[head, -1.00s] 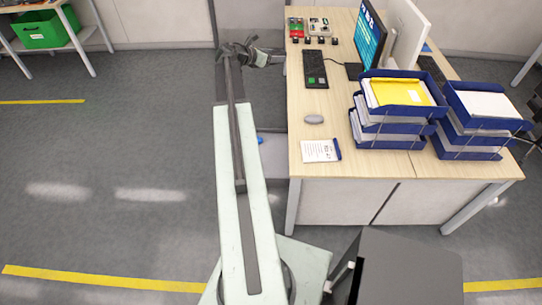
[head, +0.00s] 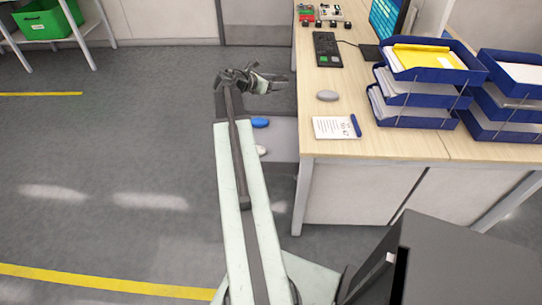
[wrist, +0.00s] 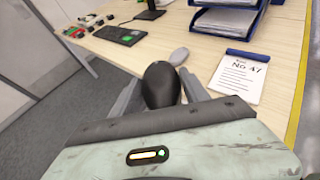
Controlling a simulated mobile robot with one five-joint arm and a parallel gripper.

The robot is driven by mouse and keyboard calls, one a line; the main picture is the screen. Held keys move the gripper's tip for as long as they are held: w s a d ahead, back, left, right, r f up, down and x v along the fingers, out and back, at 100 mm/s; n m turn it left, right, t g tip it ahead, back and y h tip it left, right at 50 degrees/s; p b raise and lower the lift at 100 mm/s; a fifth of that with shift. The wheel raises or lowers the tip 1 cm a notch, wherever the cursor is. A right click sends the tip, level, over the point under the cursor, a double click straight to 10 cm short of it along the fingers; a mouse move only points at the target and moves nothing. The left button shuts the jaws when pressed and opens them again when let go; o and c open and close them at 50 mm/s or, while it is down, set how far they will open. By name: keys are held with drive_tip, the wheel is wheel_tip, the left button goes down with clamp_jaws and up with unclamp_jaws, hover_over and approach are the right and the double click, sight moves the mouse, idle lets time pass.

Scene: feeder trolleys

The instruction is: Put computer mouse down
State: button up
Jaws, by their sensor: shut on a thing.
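My gripper (wrist: 162,92) is shut on a black computer mouse (wrist: 161,84), seen between the two grey fingers in the wrist view. In the head view my gripper (head: 266,80) is beside the desk's left edge, over the grey floor side, and the mouse in it is hard to make out. A second, grey mouse (head: 328,95) lies on the wooden desk (head: 400,145); it also shows in the wrist view (wrist: 179,56), just beyond the held mouse.
A keyboard (head: 327,49) and monitor (head: 387,20) stand farther back. Blue letter trays (head: 418,118) stand to the right. Below the desk's left side, a blue object (head: 260,122) and a pale one (head: 261,150) lie on a grey surface.

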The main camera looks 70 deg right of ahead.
drive_tip(key=a+f+b, duration=0.3)
drive_tip(key=f+b, duration=0.5)
drive_tip(key=f, duration=0.2)
drive_tip(key=a+f+b, duration=0.2)
drive_tip(key=f+b, duration=0.7)
drive_tip(key=f, duration=0.1)
drive_tip(key=a+f+b, duration=0.3)
drive_tip(key=f+b, duration=0.6)
drive_tip(key=f, duration=0.1)
drive_tip(key=shift+w+a, duration=0.15)
drive_tip(key=shift+a, duration=0.15)
drive_tip(key=shift+d+r, duration=0.15)
drive_tip(key=shift+d, duration=0.15)
drive_tip(key=b, duration=0.2)
hover_over(285, 140)
drive_tip(key=shift+f, duration=0.7)
wheel_tip(285, 140, down, 4)
drive_tip(key=b, duration=0.3)
drive_tip(key=shift+b, duration=0.35)
drive_tip(key=shift+r, duration=0.25)
drive_tip(key=shift+f, duration=0.25)
drive_tip(key=o, duration=1.4)
drive_tip(key=shift+r, duration=0.1)
drive_tip(key=shift+r, duration=0.1)
